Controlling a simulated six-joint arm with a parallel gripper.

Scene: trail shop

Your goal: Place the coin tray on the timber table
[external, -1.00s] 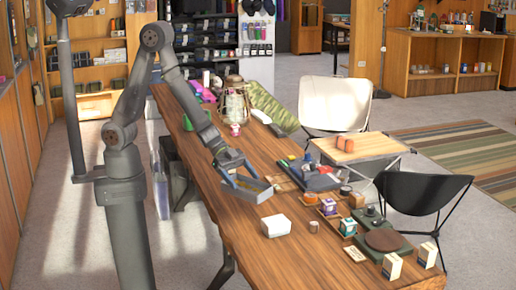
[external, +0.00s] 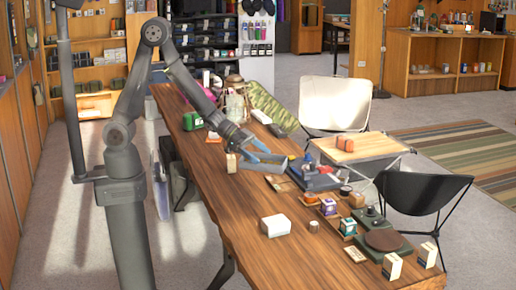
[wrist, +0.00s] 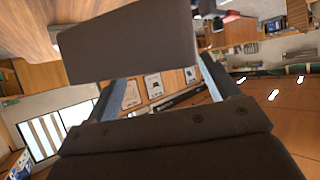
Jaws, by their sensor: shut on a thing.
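The coin tray (external: 272,172) is a grey rectangular tray. My gripper (external: 265,157), with blue fingers, is shut on it. In the external view the tray appears tilted, over the middle of the long timber table (external: 252,210); I cannot tell whether it touches the top. In the wrist view a plain dark grey panel, probably the tray (wrist: 130,42), spans between the blue fingers (wrist: 160,90). The tray's inside is mostly hidden.
A small tan box (external: 231,162) stands left of the tray. A grey organizer with tools (external: 315,178) is close on the right. A white box (external: 275,225) and a green scale (external: 383,241) are nearer the front. Bare wood lies at the table's front left.

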